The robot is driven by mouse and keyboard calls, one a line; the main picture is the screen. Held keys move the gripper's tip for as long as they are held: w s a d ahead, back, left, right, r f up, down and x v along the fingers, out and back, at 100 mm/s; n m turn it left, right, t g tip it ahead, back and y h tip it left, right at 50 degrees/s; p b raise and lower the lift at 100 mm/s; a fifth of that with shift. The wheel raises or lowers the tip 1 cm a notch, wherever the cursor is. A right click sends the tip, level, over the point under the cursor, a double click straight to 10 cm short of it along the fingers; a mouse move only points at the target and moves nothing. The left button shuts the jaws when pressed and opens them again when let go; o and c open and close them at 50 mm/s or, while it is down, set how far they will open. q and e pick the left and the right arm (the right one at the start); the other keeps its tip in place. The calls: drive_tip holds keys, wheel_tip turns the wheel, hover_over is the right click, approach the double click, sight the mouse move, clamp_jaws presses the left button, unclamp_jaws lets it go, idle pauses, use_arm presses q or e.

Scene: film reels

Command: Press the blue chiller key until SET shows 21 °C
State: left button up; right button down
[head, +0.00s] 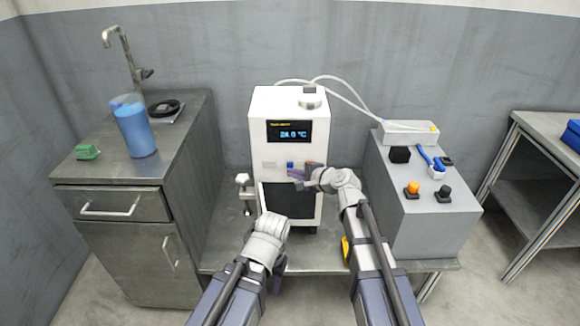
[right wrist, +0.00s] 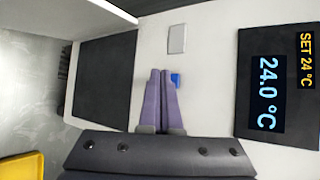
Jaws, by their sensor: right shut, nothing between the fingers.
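The white chiller (head: 260,108) stands on the low metal bench. Its display (head: 290,131) shows in the right wrist view (right wrist: 278,85), turned sideways, reading 24.0 °C with SET 24 °C. The blue key (head: 290,165) is below the display; in the right wrist view the blue key (right wrist: 175,80) shows just beside my fingertips. My right gripper (right wrist: 161,72) is shut and empty, its tips at the key row; contact cannot be told. The right gripper also shows in the head view (head: 298,174). My left gripper (head: 279,270) is low before the chiller, its fingers mostly hidden.
A grey key (right wrist: 177,39) sits beside the blue one. An orange-red patch (head: 313,166) is partly hidden by my right gripper. A grey control box (head: 432,220) stands right; a sink cabinet (head: 110,170) with a blue jug (head: 135,130) stands left.

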drive_tip(key=shift+w, duration=0.15)
drive_tip(key=shift+w, duration=0.25)
drive_tip(key=shift+w, duration=0.45)
idle(0.6)
drive_tip(key=shift+s, duration=0.9)
drive_tip(key=s, duration=0.5)
idle(0.5)
idle(1.3)
